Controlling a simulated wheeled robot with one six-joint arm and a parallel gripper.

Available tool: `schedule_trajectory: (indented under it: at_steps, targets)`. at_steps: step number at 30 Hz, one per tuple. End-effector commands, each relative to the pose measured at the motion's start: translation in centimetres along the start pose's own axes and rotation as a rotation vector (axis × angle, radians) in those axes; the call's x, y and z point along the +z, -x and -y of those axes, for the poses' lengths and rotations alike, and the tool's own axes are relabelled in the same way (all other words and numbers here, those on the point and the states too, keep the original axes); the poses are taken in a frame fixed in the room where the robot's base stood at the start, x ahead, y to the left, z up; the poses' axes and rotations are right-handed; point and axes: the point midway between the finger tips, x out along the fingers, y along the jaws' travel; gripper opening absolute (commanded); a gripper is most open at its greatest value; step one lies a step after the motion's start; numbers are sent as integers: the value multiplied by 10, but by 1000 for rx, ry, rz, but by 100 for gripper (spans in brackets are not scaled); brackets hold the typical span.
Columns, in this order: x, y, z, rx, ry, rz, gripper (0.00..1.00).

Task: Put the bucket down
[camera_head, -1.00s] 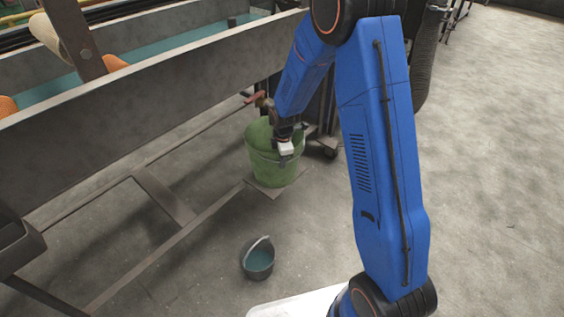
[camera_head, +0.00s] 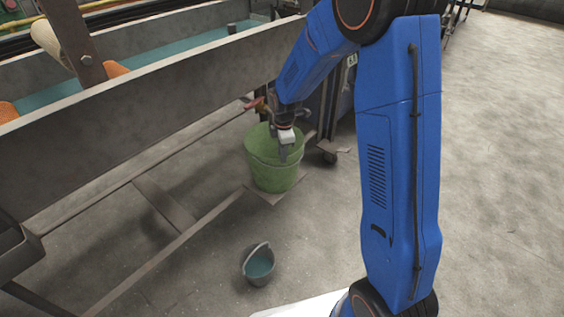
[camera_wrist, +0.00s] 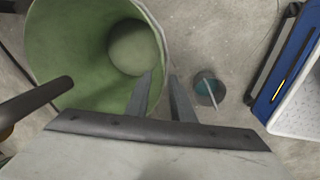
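A green bucket (camera_head: 262,170) stands upright on a flat plate by the low frame of the trough. It also shows in the wrist view (camera_wrist: 75,55), where I look into its empty-looking inside. My gripper (camera_head: 284,158) points down at the bucket's right rim. In the wrist view my gripper's fingers (camera_wrist: 160,76) are apart, with a visible gap between them, and the rim passes close to their tips. I cannot tell whether either finger touches the rim. A small grey bucket (camera_head: 249,270) with a teal inside stands on the floor; it also shows in the wrist view (camera_wrist: 218,93).
A long grey metal trough (camera_head: 150,100) runs along the left, with frame bars (camera_head: 165,248) under it near the floor. A dark wheeled unit (camera_head: 335,110) stands behind the green bucket. Open concrete floor (camera_head: 500,180) lies to the right.

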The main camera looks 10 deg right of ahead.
Motion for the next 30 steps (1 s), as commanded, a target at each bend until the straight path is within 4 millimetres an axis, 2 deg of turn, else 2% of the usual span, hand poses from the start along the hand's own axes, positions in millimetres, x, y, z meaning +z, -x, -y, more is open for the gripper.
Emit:
schedule_trajectory:
  at_steps: [3, 6, 17, 23, 30]
  targets:
    - [0, 18, 0, 1, 0, 0, 22]
    - [0, 28, 0, 0, 0, 0, 22]
    - [3, 45, 4, 6, -27, -1, 22]
    - [16, 93, 30, 39, -182, -8, 22]
    - [36, 158, 79, 84, -435, -27, 22]
